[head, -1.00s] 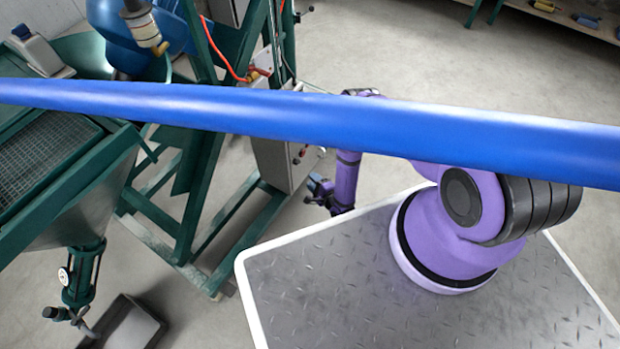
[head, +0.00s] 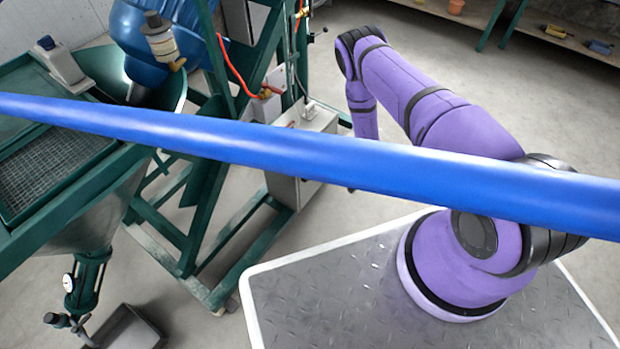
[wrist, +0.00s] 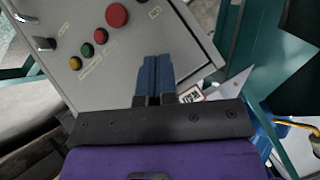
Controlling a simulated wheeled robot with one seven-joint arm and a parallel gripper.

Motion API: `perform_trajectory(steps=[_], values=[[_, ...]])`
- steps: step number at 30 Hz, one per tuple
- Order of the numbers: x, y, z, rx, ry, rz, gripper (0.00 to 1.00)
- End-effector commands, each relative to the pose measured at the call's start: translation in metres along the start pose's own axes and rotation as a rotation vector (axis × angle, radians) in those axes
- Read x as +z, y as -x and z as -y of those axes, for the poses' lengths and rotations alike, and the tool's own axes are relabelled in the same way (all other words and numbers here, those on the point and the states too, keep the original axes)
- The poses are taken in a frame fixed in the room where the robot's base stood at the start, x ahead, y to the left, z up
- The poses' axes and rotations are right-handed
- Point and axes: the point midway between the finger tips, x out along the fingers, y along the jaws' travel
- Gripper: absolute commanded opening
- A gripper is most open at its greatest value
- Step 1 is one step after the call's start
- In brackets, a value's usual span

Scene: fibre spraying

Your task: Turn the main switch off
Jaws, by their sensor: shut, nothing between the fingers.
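The grey control box (head: 318,120) stands on the green frame in the head view, partly behind a blue bar. In the wrist view its panel (wrist: 125,52) carries a large red button (wrist: 116,15), a green button (wrist: 87,49), a yellow button (wrist: 101,36) and a small red button (wrist: 75,63). The labels are too small to read, so I cannot tell which control is the main switch. My gripper (wrist: 156,58) is shut and empty, its blue fingers in front of the panel's lower edge. The bar mostly hides it in the head view.
The blue bar (head: 250,143) crosses the whole head view in front of my arm. The green frame (head: 215,150), with a red hose (head: 233,70), stands left of the box. A hopper (head: 75,215) is at far left. Open floor (head: 440,60) lies behind my arm.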

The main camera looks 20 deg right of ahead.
Motion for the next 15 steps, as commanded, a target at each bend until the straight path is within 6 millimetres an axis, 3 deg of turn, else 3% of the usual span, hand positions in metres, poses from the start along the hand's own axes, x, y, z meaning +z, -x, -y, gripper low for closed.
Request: perform_trajectory(steps=[3,7,15], values=[[-0.008,0.011,-0.004,0.010,0.116,0.056,0.00],[-0.009,0.008,-0.005,0.010,0.152,0.072,0.00],[-0.005,-0.033,-0.005,0.009,0.149,0.070,0.00]])
